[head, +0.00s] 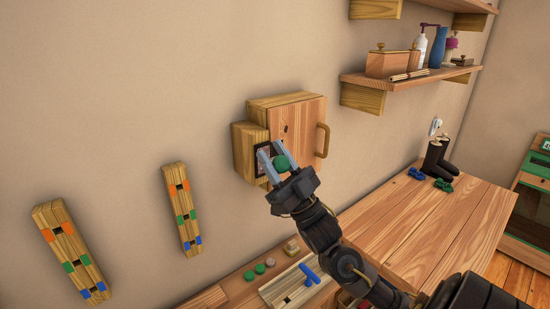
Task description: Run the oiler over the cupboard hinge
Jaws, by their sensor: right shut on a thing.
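A small wooden cupboard (294,113) hangs on the wall, its door shut, with a curved wooden handle (322,140) on the right. A dark plate (261,168), which may be the hinge, shows at the cupboard's lower left, partly hidden behind my fingers. My right gripper (274,160) is in front of it, shut on a small green rounded thing, which may be the oiler (282,163). Most of that thing is hidden by the fingers. I cannot tell whether it touches the plate. My left gripper is not in view.
Two wooden strips (182,206) with coloured marks are on the wall at left. A shelf (410,78) with bottles and a box is at upper right. Below, a wooden worktop (430,235) holds black boots (437,160); coloured discs and a blue-handled tool (309,274) lie lower.

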